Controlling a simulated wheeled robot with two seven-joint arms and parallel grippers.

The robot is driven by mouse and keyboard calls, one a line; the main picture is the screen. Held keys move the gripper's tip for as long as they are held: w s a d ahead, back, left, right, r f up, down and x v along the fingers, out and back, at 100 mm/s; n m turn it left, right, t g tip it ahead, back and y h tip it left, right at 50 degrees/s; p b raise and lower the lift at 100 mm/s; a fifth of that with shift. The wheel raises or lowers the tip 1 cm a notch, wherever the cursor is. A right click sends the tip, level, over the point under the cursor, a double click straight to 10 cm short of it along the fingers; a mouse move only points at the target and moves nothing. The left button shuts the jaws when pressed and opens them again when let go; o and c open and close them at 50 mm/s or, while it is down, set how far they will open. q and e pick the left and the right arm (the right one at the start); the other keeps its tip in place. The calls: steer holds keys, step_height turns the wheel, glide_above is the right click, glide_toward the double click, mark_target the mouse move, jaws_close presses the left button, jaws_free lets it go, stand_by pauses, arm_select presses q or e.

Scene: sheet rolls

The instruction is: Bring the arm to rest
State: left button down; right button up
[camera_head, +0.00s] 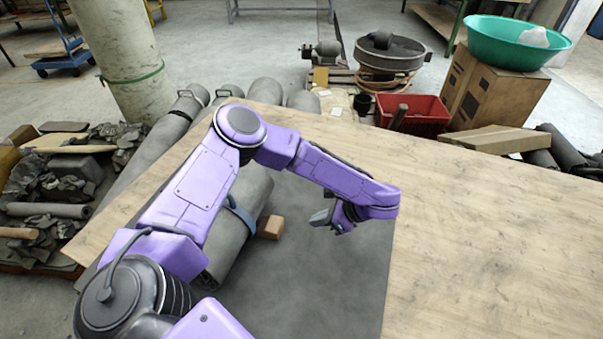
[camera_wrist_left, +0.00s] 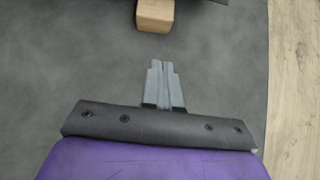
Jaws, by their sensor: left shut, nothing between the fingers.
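My left arm is purple and reaches in from the lower left over the table in the head view. My left gripper (camera_head: 321,217) is shut and empty, held above a dark grey sheet (camera_head: 310,280) on the table. In the left wrist view its fingers (camera_wrist_left: 160,72) are together over the bare sheet (camera_wrist_left: 60,60). A dark grey roll (camera_head: 247,205) with a blue band lies left of the gripper, partly hidden behind my arm. A small wooden block (camera_head: 270,227) sits against the roll. The block (camera_wrist_left: 155,14) also shows at the top of the left wrist view. My right gripper is not in view.
The wooden table (camera_head: 480,230) is bare on the right. A pillar (camera_head: 125,60) and scrap pieces (camera_head: 75,170) are at the left.

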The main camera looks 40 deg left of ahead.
arm_select(q)
steer(key=v, duration=0.4)
steer(key=shift+r, duration=0.1)
steer(key=shift+r, duration=0.1)
